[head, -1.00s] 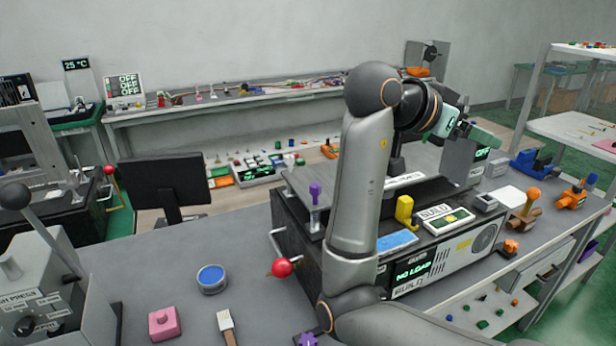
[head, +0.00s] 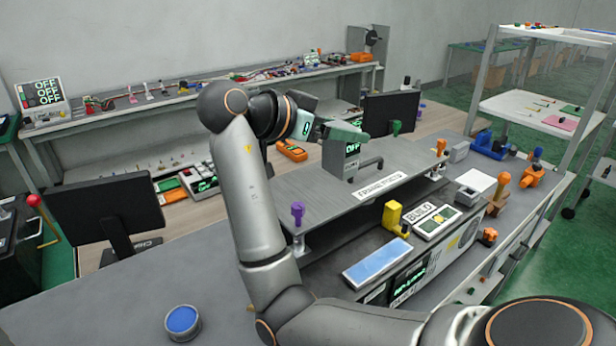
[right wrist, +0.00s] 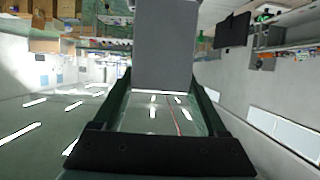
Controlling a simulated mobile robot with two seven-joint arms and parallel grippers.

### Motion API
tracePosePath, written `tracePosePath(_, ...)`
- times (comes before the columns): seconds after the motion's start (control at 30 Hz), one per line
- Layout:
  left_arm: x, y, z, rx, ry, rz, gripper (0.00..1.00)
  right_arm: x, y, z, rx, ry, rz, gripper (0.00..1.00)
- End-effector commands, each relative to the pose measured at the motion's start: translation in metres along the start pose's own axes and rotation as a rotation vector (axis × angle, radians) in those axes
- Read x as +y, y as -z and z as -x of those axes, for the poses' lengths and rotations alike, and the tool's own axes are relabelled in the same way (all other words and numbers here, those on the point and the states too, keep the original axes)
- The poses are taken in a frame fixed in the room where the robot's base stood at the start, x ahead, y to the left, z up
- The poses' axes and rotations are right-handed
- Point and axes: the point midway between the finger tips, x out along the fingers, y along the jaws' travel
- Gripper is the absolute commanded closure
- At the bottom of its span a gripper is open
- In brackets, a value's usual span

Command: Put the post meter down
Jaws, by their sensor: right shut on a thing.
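The post meter, a grey upright box with a green lit "OFF" display (head: 343,160), is in the middle of the head view. My right gripper (head: 345,133) has green fingers shut on its upper part. In the right wrist view the grey block (right wrist: 165,45) sits between the two fingers (right wrist: 165,85). The meter is close over the raised grey plate labelled "FRAME POST" (head: 325,207); I cannot tell whether its base touches. My left gripper is out of view.
A purple knob (head: 297,212) stands at the plate's left corner, and an orange-topped peg (head: 440,147) at its right. A yellow hook-shaped block (head: 393,216) and a blue pad (head: 376,263) lie in front. A dark monitor (head: 390,112) stands behind.

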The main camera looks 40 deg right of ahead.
Motion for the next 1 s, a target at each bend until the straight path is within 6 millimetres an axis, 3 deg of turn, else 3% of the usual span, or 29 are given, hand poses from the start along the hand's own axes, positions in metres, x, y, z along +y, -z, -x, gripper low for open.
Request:
tracePosePath(0.2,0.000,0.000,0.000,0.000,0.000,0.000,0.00,-0.021,-0.045,0.010,0.003,0.000,0.004,1.00)
tracePosePath(0.47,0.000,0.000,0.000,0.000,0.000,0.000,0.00,-0.031,-0.067,0.014,0.002,0.000,0.000,1.00)
tracePosePath(0.6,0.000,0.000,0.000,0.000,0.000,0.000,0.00,-0.032,-0.088,0.009,0.002,-0.002,0.001,1.00)
tracePosePath(0.73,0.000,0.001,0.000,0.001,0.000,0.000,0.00,-0.033,-0.099,0.004,0.002,0.000,-0.002,1.00)
tracePosePath(1.0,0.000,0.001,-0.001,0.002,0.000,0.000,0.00,-0.033,-0.100,0.003,0.001,0.001,-0.004,1.00)
